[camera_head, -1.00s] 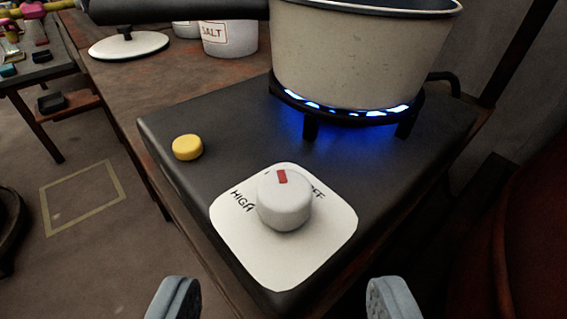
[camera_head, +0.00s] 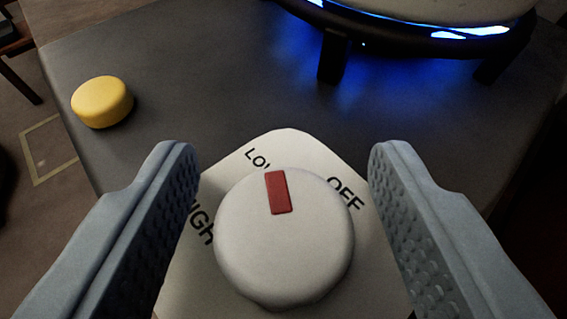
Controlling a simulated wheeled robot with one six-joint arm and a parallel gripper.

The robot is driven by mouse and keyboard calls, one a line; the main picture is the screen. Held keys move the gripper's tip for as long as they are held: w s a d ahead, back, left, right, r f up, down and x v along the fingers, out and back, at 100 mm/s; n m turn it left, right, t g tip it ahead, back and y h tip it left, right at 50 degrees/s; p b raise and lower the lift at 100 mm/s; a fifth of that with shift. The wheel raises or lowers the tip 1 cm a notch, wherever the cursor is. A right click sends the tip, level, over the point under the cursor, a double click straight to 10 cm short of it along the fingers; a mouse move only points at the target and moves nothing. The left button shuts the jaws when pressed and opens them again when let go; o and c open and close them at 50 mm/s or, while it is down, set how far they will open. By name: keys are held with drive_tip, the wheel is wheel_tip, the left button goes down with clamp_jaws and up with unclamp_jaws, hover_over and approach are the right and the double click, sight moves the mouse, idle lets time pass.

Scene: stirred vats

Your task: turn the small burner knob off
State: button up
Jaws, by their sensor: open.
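The white round burner knob (camera_head: 284,245) stands on a white dial plate (camera_head: 290,145) marked LOW, OFF and, partly hidden, HIGH. The knob's red mark (camera_head: 277,192) points up in the picture, close to LOW and left of OFF. My gripper (camera_head: 280,170) is open, with one grey finger on each side of the knob. Gaps show between the fingers and the knob, so it is not gripped. The burner (camera_head: 400,35) at the top right glows with blue flame under a pot, of which only the base shows.
A yellow round button (camera_head: 102,101) sits on the dark stove top (camera_head: 200,80), left of the dial plate. The burner's black legs stand beyond the knob. The stove top between button and burner is clear.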

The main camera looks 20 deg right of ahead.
drive_tip(key=c, duration=1)
drive_tip(key=shift+m+g+h, duration=1)
drive_tip(key=shift+m+h, duration=0.7)
drive_tip(key=shift+f+m+g+h, duration=0.1)
drive_tip(key=shift+m+g+h, duration=0.9)
drive_tip(key=shift+m, duration=0.2)
drive_tip(key=m+g+h, duration=0.1)
drive_tip(key=m+g, duration=0.2)
drive_tip(key=m+g+h, duration=0.1)
drive_tip(key=m+g, duration=0.1)
drive_tip(key=g, duration=0.1)
drive_tip(key=shift+m+h, duration=0.4)
drive_tip(key=shift+m+g, duration=0.3)
drive_tip(key=shift+g, duration=0.1)
drive_tip(key=o, duration=1)
